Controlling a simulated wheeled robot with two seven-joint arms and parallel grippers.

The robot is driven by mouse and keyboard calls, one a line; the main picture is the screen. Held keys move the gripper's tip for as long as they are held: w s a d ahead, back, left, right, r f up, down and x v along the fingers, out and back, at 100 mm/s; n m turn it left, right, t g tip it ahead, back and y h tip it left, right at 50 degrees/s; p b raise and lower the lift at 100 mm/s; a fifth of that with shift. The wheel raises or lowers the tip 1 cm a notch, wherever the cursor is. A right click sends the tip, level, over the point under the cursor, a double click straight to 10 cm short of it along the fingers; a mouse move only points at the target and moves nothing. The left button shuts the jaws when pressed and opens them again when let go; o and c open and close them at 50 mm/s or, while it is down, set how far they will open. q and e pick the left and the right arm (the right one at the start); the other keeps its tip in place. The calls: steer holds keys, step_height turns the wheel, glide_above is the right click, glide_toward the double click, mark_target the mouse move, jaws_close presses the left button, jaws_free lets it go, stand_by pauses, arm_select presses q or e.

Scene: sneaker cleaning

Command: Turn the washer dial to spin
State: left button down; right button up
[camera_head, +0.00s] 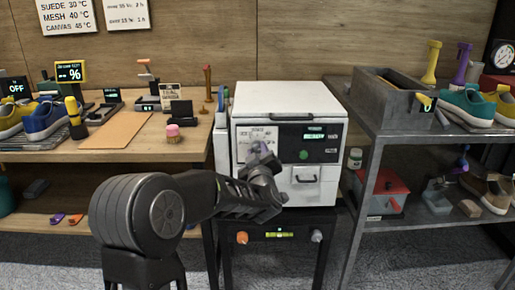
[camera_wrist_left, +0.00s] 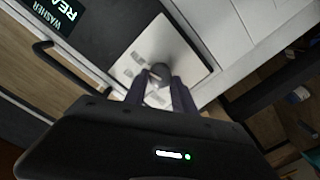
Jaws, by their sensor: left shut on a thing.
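The white washer (camera_head: 290,98) stands in the middle of the head view, with a dark display panel and a pale dial plate (camera_head: 255,133) on its front. My left gripper (camera_head: 262,153) reaches the left part of that front and covers most of the dial. In the left wrist view the grey round dial (camera_wrist_left: 160,72) sits on its pale plate, between the two fingers of my left gripper (camera_wrist_left: 161,88), which is shut on it. The pointer's exact setting is too small to read. My right gripper is out of view.
A green button (camera_head: 303,155) and a drawer handle (camera_head: 306,178) are on the washer front, right of my gripper. A wooden bench (camera_head: 180,145) with shoes and tools is at left. A grey metal shelf (camera_head: 400,128) with a trough stands close at right.

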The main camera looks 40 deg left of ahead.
arm_select(q)
steer(key=shift+m, duration=0.5)
steer(key=c, duration=1)
jaws_free()
steer(key=shift+c, duration=0.2)
steer(key=shift+d, duration=0.1)
steer(key=p+v, duration=0.1)
steer(key=v, duration=0.6)
steer(key=shift+s+d, duration=0.2)
steer(key=shift+s, duration=0.15)
